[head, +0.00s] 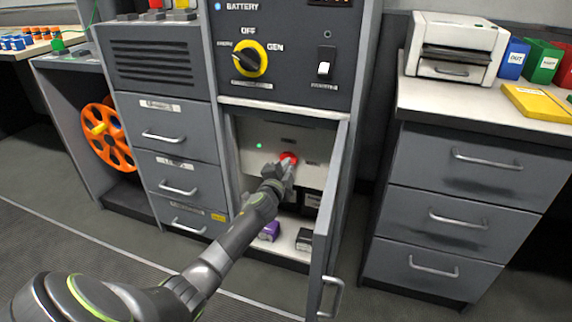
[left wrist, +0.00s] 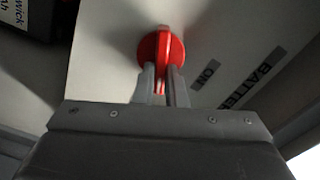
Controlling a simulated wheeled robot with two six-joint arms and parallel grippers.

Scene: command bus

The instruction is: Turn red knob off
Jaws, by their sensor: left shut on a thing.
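The red knob (head: 289,157) is on a light panel inside the open cabinet in the head view. It also shows in the left wrist view (left wrist: 161,46), a round red disc with a raised grip bar. My left gripper (head: 284,170) reaches into the cabinet, and its fingers (left wrist: 161,85) are shut on the knob's bar. Beside the knob, the panel carries labels reading "ON" (left wrist: 207,74) and "BATTERY" in part. My right gripper is not in view.
The cabinet door (head: 335,200) stands open to the right of my arm. A purple item (head: 270,231) and a dark box (head: 304,240) lie on the cabinet floor. A yellow selector knob (head: 250,58) is above. Drawers flank the cabinet on both sides.

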